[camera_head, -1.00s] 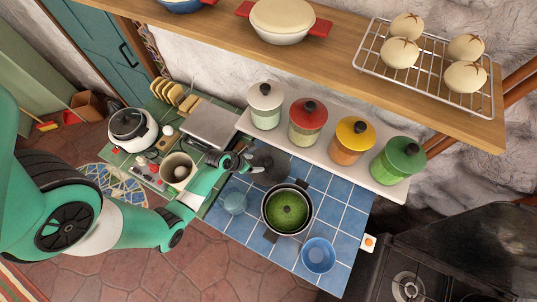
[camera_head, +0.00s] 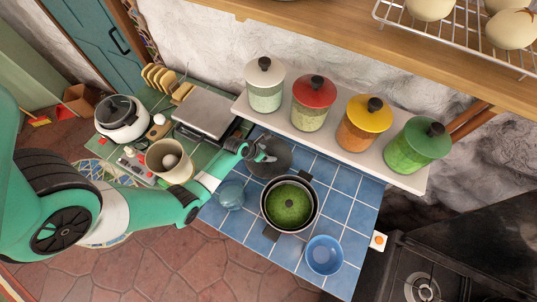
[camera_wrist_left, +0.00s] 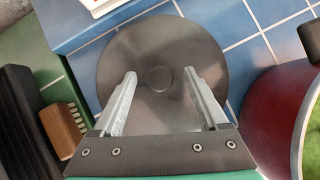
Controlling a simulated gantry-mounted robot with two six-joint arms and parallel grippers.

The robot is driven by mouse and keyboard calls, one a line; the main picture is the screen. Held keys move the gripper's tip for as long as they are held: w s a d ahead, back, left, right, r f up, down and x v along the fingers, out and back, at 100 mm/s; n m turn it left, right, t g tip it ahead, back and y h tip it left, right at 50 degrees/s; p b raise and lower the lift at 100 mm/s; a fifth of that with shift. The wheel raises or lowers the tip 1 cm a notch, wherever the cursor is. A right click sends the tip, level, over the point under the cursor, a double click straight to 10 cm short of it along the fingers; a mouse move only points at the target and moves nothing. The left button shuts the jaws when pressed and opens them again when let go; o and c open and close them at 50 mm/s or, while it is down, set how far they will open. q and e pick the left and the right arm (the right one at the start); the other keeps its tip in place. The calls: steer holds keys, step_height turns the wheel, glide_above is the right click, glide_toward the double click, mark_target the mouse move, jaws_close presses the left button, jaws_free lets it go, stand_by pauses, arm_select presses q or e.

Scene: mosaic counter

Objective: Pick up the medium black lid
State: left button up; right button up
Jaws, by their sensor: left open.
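The black lid (camera_head: 281,155) is a flat, round, dark grey disc lying on the blue tiles behind the pot. It fills the middle of the left wrist view (camera_wrist_left: 160,42), with a small round centre knob. My left gripper (camera_head: 266,156) is open above the lid and hides part of it in the head view. In the left wrist view its two fingers (camera_wrist_left: 160,78) point at the lid, one on each side of the knob. No contact with the lid can be made out. My right gripper is in neither view.
A pot (camera_head: 266,212) with green contents stands in front of the lid. A clear glass bowl (camera_head: 230,195) and a blue bowl (camera_head: 324,255) are nearby. Several lidded jars, including a red-lidded one (camera_head: 312,103), line the raised white shelf (camera_head: 288,119) behind. A beige crock (camera_head: 168,163) stands left.

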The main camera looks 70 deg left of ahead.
arm_select(q)
steer(key=shift+r, duration=0.1)
jaws_close()
stand_by(1.2)
